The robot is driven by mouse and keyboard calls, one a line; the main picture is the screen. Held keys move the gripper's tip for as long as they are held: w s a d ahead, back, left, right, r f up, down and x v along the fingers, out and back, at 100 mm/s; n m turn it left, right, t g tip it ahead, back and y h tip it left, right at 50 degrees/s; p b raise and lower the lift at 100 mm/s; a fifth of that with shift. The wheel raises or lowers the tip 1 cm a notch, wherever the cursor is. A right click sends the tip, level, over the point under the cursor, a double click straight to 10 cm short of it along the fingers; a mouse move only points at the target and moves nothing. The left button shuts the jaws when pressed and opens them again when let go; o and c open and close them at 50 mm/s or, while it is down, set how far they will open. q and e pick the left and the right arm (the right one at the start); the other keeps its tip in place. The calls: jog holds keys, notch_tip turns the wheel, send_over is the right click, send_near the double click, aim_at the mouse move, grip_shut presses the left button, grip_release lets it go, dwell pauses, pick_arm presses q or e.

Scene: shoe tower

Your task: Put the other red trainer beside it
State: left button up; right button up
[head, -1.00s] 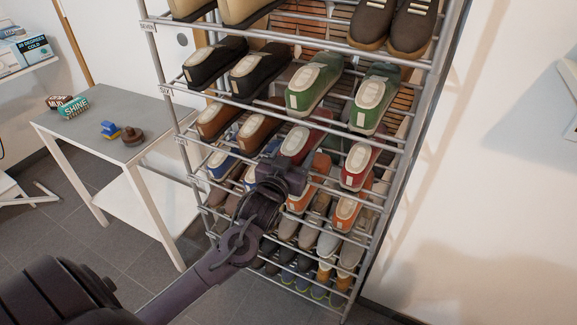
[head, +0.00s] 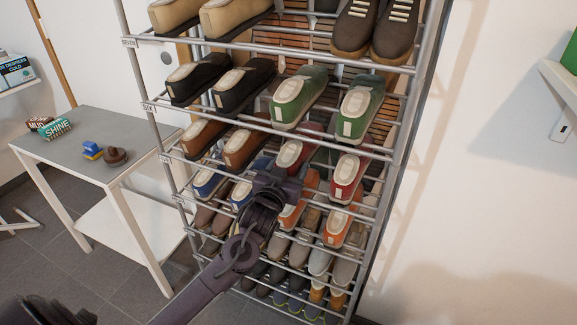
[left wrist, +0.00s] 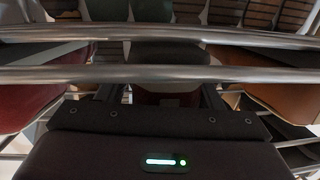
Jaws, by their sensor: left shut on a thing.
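One red trainer (head: 296,151) with a pale top panel is in the rack, right of the brown pair. My left gripper (head: 277,183) is shut on its near end, which it hides in the head view. The other red trainer (head: 347,172) stands to its right on the same tier, with a gap between them. In the left wrist view, the held trainer (left wrist: 166,98) is dark and partly hidden behind two bars. I cannot tell whether it rests on the bars. My right gripper is out of view.
The metal rack (head: 413,105) holds pairs on several tiers. Green shoes (head: 300,97) are above, orange shoes (head: 338,226) below, and brown shoes (head: 243,148) to the left. A grey table (head: 80,165) with a brush and boxes stands at left.

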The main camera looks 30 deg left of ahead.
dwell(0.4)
pick_arm(q)
jog(key=o, duration=1.5)
jog(key=shift+o, duration=0.2)
jog(key=s+f+p, duration=0.1)
jog(key=s+p, duration=0.5)
jog(key=s, duration=0.8)
jog(key=shift+d+f, duration=0.15)
jog(key=shift+d, duration=0.3)
